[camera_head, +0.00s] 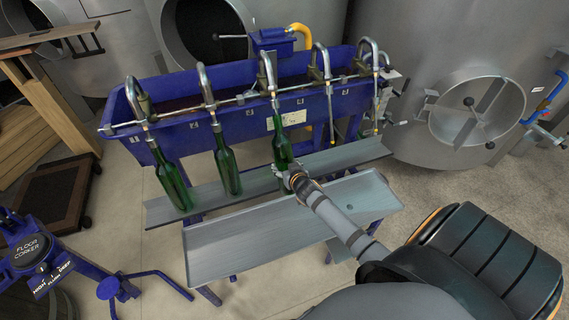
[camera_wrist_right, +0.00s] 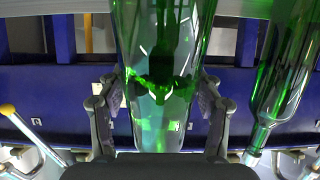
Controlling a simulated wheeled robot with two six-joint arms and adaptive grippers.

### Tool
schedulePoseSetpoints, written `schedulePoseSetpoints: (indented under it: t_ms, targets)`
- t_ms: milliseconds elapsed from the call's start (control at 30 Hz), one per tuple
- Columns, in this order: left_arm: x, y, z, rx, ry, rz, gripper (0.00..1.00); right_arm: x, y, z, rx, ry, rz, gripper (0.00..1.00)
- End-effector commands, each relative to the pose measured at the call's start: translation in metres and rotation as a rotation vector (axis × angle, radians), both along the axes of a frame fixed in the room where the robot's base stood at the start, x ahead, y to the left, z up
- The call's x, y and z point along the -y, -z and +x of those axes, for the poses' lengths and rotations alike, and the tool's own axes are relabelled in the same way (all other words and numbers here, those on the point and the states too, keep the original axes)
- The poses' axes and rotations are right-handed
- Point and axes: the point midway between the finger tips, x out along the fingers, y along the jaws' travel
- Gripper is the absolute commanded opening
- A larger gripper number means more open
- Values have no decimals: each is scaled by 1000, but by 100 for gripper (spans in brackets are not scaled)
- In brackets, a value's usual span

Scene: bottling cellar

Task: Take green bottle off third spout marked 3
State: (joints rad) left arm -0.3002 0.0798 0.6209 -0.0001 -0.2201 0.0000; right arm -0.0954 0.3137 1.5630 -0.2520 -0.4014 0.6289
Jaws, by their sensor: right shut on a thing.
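A green bottle (camera_head: 282,149) hangs upright at the third spout (camera_head: 267,75) from the left, its neck at the spout's lower end. My right gripper (camera_head: 297,178) is shut on this bottle low on its body. In the right wrist view the bottle (camera_wrist_right: 160,60) fills the middle between the two fingers (camera_wrist_right: 160,110); its neck is hidden there. I cannot make out the marking 3. My left gripper is not in view.
Green bottles hang at the first (camera_head: 172,180) and second (camera_head: 228,168) spouts. The two right spouts are empty. A grey rail (camera_head: 345,155) runs below the bottles, with a grey tray (camera_head: 235,245) in front. A blue floor corker (camera_head: 35,245) stands at lower left.

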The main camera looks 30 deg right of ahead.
Motion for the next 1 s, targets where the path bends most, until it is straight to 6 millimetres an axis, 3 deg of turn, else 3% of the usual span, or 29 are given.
schedulePoseSetpoints:
  t_ms: [1000]
  targets:
    - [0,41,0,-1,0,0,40,-7,53,-23,8,-4,-1,2]
